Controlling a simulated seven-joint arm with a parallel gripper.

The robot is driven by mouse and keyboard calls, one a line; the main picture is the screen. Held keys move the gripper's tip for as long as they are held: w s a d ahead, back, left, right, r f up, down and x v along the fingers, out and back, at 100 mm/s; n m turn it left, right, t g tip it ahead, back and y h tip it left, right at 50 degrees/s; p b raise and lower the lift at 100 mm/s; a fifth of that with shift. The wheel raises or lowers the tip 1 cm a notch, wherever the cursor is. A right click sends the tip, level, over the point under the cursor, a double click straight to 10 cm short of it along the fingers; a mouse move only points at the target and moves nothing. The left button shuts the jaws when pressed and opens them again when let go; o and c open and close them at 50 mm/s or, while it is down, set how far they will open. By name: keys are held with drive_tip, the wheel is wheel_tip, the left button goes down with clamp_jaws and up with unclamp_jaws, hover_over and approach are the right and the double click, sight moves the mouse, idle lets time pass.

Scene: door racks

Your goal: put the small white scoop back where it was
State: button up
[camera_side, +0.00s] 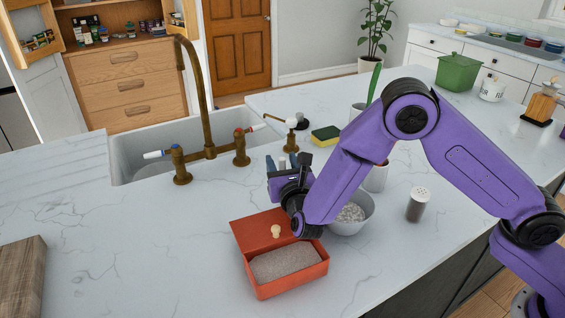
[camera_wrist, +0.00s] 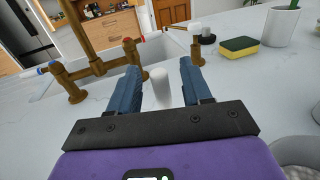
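My gripper (camera_wrist: 160,85) has two blue fingers spread apart, with gaps on both sides of a small white rounded piece (camera_wrist: 161,88) between them. The piece also shows between the fingers in the side view (camera_side: 283,163). Its lower part is hidden, so I cannot tell whether it is the scoop. My gripper is above the counter, behind a red box (camera_side: 290,288) of grey grains, and points toward the sink. The box's red lid (camera_side: 250,236) with a pale knob is open at its back. A grey bowl (camera_side: 364,222) of pale grains stands right of the box, partly behind my arm.
A brass faucet (camera_side: 207,152) stands at the sink (camera_side: 130,150). A shaker (camera_side: 417,205) stands right of the bowl; a wooden board (camera_side: 20,275) lies left. The counter left of the box is clear.

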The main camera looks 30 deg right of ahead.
drive_tip(key=shift+r, duration=0.25)
drive_tip(key=v, duration=1.2)
drive_tip(key=s+d+r+m+g+h, duration=0.1)
drive_tip(key=s+d+m+g+h, duration=0.1)
drive_tip(key=s+d+m+g, duration=0.55)
drive_tip(key=s+d+r+m+g+h, duration=0.1)
drive_tip(key=s+d+m+g+h, duration=0.2)
drive_tip(key=d, duration=0.7)
drive_tip(key=s+d+m+g+y, duration=0.2)
drive_tip(key=s+m+g+y, duration=0.4)
drive_tip(key=s, duration=1.1)
drive_tip(key=r+m+y, duration=0.1)
drive_tip(key=m+y, duration=0.3)
drive_tip(key=shift+d+g, duration=0.35)
drive_tip(key=shift+d, duration=0.05)
drive_tip(key=shift+s, duration=0.1)
